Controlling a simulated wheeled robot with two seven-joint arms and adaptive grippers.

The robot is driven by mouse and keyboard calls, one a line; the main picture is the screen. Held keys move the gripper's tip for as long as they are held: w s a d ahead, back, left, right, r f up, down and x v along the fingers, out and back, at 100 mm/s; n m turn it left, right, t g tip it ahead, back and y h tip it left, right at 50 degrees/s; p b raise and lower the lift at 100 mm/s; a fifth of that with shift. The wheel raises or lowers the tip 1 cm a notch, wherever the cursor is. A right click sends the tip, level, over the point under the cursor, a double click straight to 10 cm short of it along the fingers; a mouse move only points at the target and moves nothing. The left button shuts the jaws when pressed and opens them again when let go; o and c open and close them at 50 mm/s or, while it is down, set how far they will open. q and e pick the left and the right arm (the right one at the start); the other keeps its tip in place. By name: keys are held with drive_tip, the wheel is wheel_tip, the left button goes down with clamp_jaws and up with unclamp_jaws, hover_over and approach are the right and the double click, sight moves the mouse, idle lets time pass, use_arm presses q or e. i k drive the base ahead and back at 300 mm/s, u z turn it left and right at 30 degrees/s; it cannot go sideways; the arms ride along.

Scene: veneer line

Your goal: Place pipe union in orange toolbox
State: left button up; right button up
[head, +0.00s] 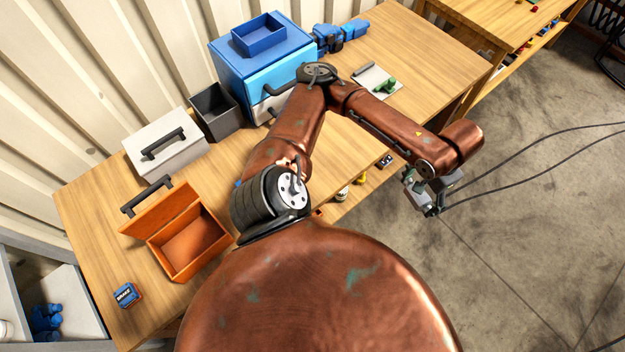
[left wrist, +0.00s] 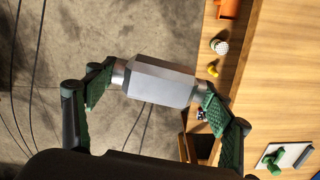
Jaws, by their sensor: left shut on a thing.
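The pipe union (left wrist: 160,84) is a grey metal hex body with shiny round ends. In the left wrist view it is gripped end to end between the two green-padded fingers of my left gripper (left wrist: 158,95). In the head view my left gripper (head: 428,194) hangs over the floor, off the bench's right edge and far from the toolbox. The orange toolbox (head: 192,242) stands open and empty on the bench at lower left. Its lid, with a black handle, is tipped back to the left. My right gripper is not in view.
The wooden bench (head: 92,215) also holds a white case (head: 163,152), a dark bin (head: 214,112), a blue box (head: 262,62) and a clipboard (head: 372,80) with a green item. Small items sit below the bench edge.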

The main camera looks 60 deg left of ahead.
sight(201, 251)
drive_tip(key=i, duration=1.05)
drive_tip(key=u, duration=4.15)
drive_tip(key=i, duration=0.5)
drive_tip(key=z, duration=0.05)
